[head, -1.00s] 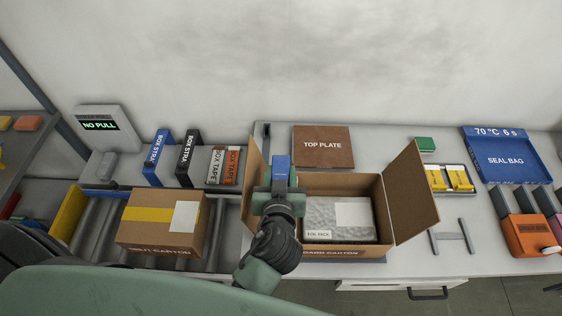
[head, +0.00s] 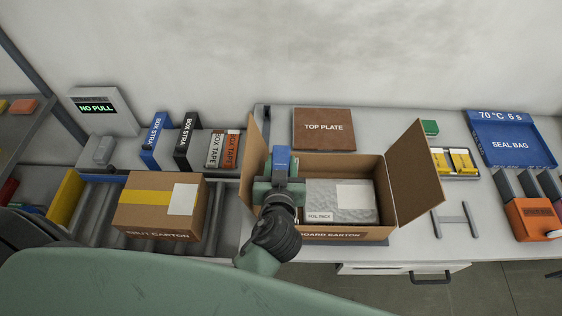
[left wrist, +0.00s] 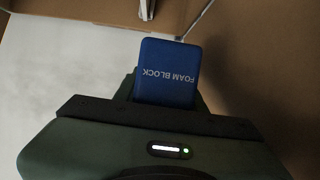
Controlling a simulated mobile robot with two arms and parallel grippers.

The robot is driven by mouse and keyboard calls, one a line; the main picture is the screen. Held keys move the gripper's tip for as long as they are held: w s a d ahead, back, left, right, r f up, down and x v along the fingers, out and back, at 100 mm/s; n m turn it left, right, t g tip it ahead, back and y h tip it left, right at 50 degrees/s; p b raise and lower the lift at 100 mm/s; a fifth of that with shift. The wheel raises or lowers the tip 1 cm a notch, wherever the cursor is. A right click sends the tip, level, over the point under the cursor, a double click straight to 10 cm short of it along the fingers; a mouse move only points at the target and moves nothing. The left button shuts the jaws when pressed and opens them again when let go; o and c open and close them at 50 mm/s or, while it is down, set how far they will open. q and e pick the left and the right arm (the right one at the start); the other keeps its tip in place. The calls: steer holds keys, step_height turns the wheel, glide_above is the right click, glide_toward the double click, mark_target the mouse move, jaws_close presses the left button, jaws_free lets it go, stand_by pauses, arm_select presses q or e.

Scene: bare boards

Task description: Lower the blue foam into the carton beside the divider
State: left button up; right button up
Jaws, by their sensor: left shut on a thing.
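My left gripper (head: 279,180) is shut on the blue foam block (head: 281,160) at the left part of the open carton (head: 345,232). In the left wrist view the foam block (left wrist: 168,72) sits between the fingers, its label showing, with brown cardboard (left wrist: 250,60) to its right. How far the block is below the carton's rim I cannot tell. A silver foil pack (head: 330,199) with a pale label lies in the carton to the right of the gripper. I cannot make out the divider; my gripper covers that part of the carton. My right gripper is not in view.
The carton's flaps stand up at left (head: 255,160) and right (head: 415,175). A brown top plate (head: 323,140) lies behind it. A taped carton (head: 145,212) is on the rollers at left. A blue seal bag tray (head: 510,155) is at far right.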

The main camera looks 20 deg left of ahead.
arm_select(q)
steer(key=shift+f, duration=0.25)
steer(key=o, duration=1.4)
steer(key=v, duration=0.7)
steer(key=shift+s+r, duration=0.2)
steer(key=shift+s, duration=0.15)
steer(key=shift+w+d, duration=0.1)
